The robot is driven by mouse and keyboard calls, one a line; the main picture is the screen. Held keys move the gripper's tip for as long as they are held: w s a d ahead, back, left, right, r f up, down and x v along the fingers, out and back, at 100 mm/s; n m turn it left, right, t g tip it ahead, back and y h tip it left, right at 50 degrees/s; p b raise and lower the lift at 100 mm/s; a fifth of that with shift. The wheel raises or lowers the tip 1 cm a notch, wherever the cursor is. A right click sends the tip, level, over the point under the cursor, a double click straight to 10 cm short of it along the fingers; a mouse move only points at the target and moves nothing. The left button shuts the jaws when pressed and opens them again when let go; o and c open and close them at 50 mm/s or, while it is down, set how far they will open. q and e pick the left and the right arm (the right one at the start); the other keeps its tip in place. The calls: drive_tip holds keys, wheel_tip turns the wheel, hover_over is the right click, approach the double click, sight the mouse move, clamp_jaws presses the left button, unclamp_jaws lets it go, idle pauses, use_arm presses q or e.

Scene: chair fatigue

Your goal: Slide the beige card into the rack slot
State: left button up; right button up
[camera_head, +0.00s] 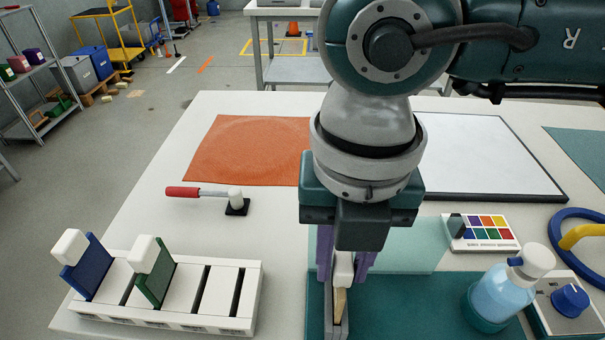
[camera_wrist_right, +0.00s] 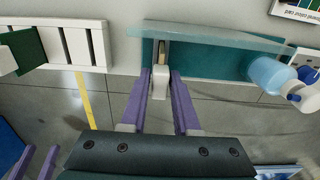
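The beige card (camera_head: 339,305) stands edge-on in a narrow grey holder on the dark teal mat, its white grip (camera_head: 343,268) on top. My right gripper (camera_head: 345,272) points down with its purple fingers either side of that grip. In the right wrist view the white grip (camera_wrist_right: 160,82) sits between the fingers (camera_wrist_right: 161,76), with thin gaps that look open. The white rack (camera_head: 218,305) stands at front left. It holds a blue card (camera_head: 88,268) and a green card (camera_head: 156,277); slots to their right are empty. My left gripper (camera_wrist_right: 34,165) shows apart-fingered at the wrist view's lower left.
A blue spray bottle (camera_head: 500,295) and a knob box (camera_head: 570,302) stand at right. A red-handled tool (camera_head: 190,192) lies behind the rack. Bare table lies between rack and mat.

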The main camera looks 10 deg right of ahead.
clamp_jaws()
drive_tip(key=shift+r, duration=0.1)
drive_tip(key=shift+r+p, duration=0.75)
drive_tip(key=shift+r, duration=0.1)
drive_tip(key=shift+r+p, duration=0.85)
drive_tip(key=shift+r, duration=0.25)
drive_tip(key=shift+r, duration=0.1)
